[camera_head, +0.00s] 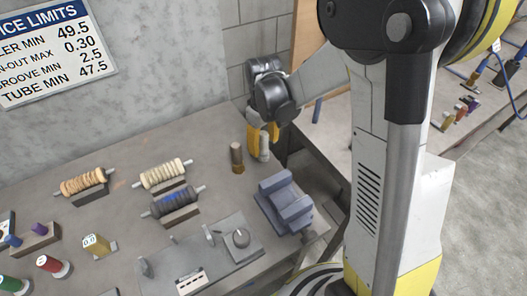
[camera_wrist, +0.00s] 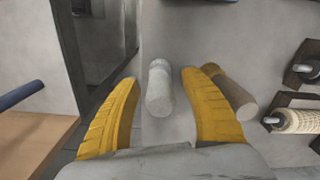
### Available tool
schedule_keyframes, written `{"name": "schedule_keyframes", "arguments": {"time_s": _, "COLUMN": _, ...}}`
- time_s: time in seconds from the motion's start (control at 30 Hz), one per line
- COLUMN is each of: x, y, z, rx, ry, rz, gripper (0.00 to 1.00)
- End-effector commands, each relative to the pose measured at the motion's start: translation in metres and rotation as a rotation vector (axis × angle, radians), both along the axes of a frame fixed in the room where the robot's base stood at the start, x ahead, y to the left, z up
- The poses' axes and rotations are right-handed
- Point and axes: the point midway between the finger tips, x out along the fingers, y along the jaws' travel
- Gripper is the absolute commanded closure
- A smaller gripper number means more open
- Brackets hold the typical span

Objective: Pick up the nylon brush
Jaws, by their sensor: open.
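A pale grey-white cylinder (camera_wrist: 159,92), which looks like the nylon brush, stands near the table's back right corner; it also shows in the head view (camera_head: 264,150). My gripper (camera_wrist: 159,76) is open, with its yellow fingers on either side of this cylinder in the wrist view and gaps showing on both sides. In the head view my gripper (camera_head: 263,136) is over it and hides its upper part. Whether the fingers reach down around it I cannot tell.
A brown cylinder with a brass-coloured base (camera_head: 237,158) stands close by, partly behind the right finger in the wrist view (camera_wrist: 238,97). A blue-grey block fixture (camera_head: 285,203) is nearer the front. Bristled rollers on stands (camera_head: 163,174) lie to the left. The table edge is close on the right.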

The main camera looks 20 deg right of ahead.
Motion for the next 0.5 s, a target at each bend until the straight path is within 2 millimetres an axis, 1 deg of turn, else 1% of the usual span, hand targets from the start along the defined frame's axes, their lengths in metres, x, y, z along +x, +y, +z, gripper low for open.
{"name": "schedule_keyframes", "arguments": {"time_s": 0.03, "x": 0.0001, "y": 0.0003, "z": -0.0095, "rx": 0.0, "ry": 0.0, "rz": 0.0, "gripper": 0.47}}
{"name": "schedule_keyframes", "arguments": {"time_s": 0.1, "x": 0.0002, "y": 0.0003, "z": -0.013, "rx": 0.0, "ry": 0.0, "rz": 0.001, "gripper": 0.47}}
{"name": "schedule_keyframes", "arguments": {"time_s": 0.27, "x": -0.0001, "y": 0.0004, "z": -0.0117, "rx": 0.0, "ry": 0.0, "rz": 0.001, "gripper": 0.47}}
{"name": "schedule_keyframes", "arguments": {"time_s": 0.3, "x": 0.0, "y": 0.0004, "z": -0.0116, "rx": 0.0, "ry": 0.0, "rz": 0.001, "gripper": 0.48}}
{"name": "schedule_keyframes", "arguments": {"time_s": 0.37, "x": 0.0, "y": 0.0004, "z": -0.0116, "rx": 0.0, "ry": 0.0, "rz": 0.001, "gripper": 0.67}}
{"name": "schedule_keyframes", "arguments": {"time_s": 0.4, "x": -0.0001, "y": 0.0004, "z": -0.0115, "rx": 0.0, "ry": 0.0, "rz": 0.001, "gripper": 0.79}}
{"name": "schedule_keyframes", "arguments": {"time_s": 0.47, "x": -0.0001, "y": 0.0004, "z": -0.0115, "rx": 0.0, "ry": 0.0, "rz": 0.001, "gripper": 0.97}}
{"name": "schedule_keyframes", "arguments": {"time_s": 0.5, "x": 0.0, "y": 0.0004, "z": -0.0115, "rx": 0.0, "ry": 0.0, "rz": 0.001, "gripper": 1.0}}
